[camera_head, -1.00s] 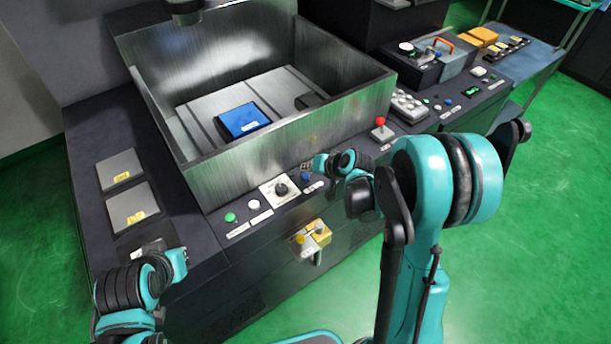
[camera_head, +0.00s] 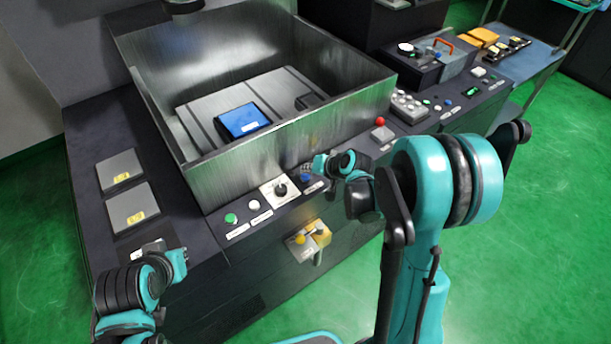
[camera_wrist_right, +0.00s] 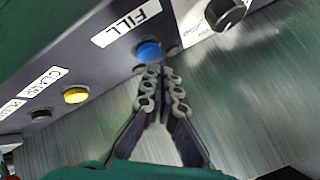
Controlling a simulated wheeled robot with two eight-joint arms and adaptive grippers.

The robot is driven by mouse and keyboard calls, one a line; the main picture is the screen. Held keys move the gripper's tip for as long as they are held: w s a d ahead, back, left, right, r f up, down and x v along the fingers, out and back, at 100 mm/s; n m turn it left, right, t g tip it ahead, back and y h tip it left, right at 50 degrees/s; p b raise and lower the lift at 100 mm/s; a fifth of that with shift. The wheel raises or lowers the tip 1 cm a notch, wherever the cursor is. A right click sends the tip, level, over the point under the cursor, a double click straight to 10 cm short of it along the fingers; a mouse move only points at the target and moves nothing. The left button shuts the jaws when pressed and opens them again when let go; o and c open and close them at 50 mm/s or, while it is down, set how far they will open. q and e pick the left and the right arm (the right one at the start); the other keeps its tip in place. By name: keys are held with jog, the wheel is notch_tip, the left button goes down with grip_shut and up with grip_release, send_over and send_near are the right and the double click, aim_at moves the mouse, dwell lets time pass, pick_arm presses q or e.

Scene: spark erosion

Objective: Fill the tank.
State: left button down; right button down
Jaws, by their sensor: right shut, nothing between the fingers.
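The tank (camera_head: 235,170) is an open metal box with a bare floor and a blue block (camera_head: 243,121) inside. No liquid shows in it. A blue button (camera_wrist_right: 148,51) sits by the label FILL (camera_wrist_right: 126,23) in the right wrist view. It also shows on the front panel in the head view (camera_head: 306,178). My right gripper (camera_wrist_right: 159,71) is shut and empty, its tips close to the blue button's edge. I cannot tell whether they touch it. My left gripper (camera_head: 158,246) is at the lower left, over the panel's left end, and its fingers are unclear.
A black rotary knob (camera_head: 280,189), a white button (camera_head: 254,205) and a green button (camera_head: 230,219) line the panel left of the blue button. A yellow button (camera_wrist_right: 76,95) by CLAMP shows in the wrist view.

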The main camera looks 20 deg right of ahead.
aim_at(307, 177)
jog(key=shift+f+b, duration=0.4)
jog(key=shift+b, duration=0.05)
jog(key=shift+f+b, duration=0.5)
dwell(0.6)
jog(key=shift+r, duration=0.1)
jog(key=shift+r+p, duration=0.65)
jog(key=shift+r, duration=0.2)
jog(key=shift+r+p, duration=1.85)
jog(key=shift+r, duration=0.7)
jog(key=shift+f, duration=0.1)
